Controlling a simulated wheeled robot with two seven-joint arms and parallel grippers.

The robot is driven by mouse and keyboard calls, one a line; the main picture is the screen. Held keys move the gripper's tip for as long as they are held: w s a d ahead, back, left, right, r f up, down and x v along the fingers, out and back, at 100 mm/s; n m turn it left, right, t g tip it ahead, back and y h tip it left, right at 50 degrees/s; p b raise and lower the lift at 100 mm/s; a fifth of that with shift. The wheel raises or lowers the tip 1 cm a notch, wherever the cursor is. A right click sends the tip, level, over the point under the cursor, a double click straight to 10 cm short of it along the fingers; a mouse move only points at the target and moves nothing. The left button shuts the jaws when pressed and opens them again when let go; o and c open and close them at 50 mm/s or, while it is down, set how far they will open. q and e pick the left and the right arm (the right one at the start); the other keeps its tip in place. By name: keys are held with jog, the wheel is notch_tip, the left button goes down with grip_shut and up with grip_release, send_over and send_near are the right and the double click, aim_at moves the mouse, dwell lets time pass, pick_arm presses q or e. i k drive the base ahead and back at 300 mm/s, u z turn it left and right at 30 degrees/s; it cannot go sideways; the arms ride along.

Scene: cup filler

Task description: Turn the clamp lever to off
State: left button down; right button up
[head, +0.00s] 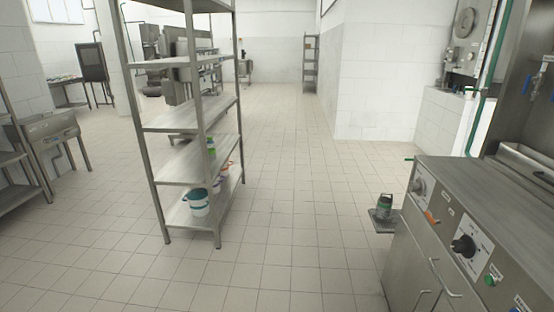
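A steel machine (455,180) stands at the right edge of the head view, with its control face turned toward the left. On that face are a round dial knob (420,187), a small orange lever (432,217), a black rotary knob (464,246) on a white plate, and a green button (490,280). The labels are too small to read, so I cannot tell which control is the clamp lever or its setting. Neither of my grippers is in view.
A small bracket shelf (381,222) holding a dark green-banded item (384,205) juts out left of the machine. A steel shelf rack (190,125) with a white bucket (197,203) stands left of centre. The tiled floor between them is clear.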

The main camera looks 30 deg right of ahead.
aim_at(433, 220)
jog(key=z, duration=0.1)
jog(key=i, duration=2.5)
jog(key=z, duration=0.9)
jog(key=i, duration=1.2)
jog(key=z, duration=1.95)
jog(key=i, duration=0.75)
jog(key=z, duration=0.55)
